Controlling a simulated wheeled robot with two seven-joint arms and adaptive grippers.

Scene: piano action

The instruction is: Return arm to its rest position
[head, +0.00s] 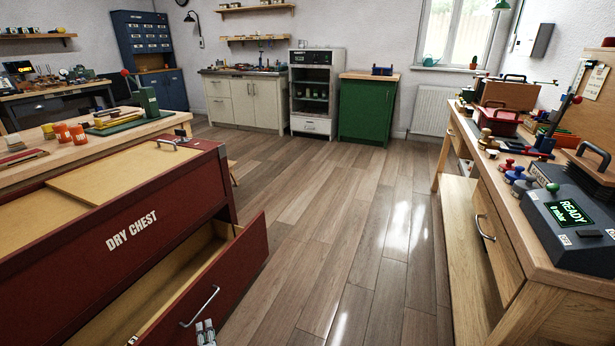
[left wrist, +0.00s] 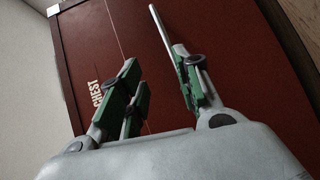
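The red dry chest (head: 132,228) stands at the left in the head view with its drawer (head: 225,285) pulled out. The drawer's metal handle (head: 200,306) is on the drawer front. Only a small grey part of my left gripper (head: 206,333) shows at the bottom edge, just below the handle. In the left wrist view my left gripper (left wrist: 156,62) has its green-padded fingers spread apart, with nothing held between them. The handle bar (left wrist: 160,28) shows beyond the right finger; I cannot tell whether they touch. My right gripper is not in view.
The drawer juts into the aisle. A wooden workbench (head: 530,262) with a grey device reading READY (head: 570,212) stands at the right. The wooden floor (head: 340,225) between chest and bench is clear. A green cabinet (head: 364,112) stands at the back.

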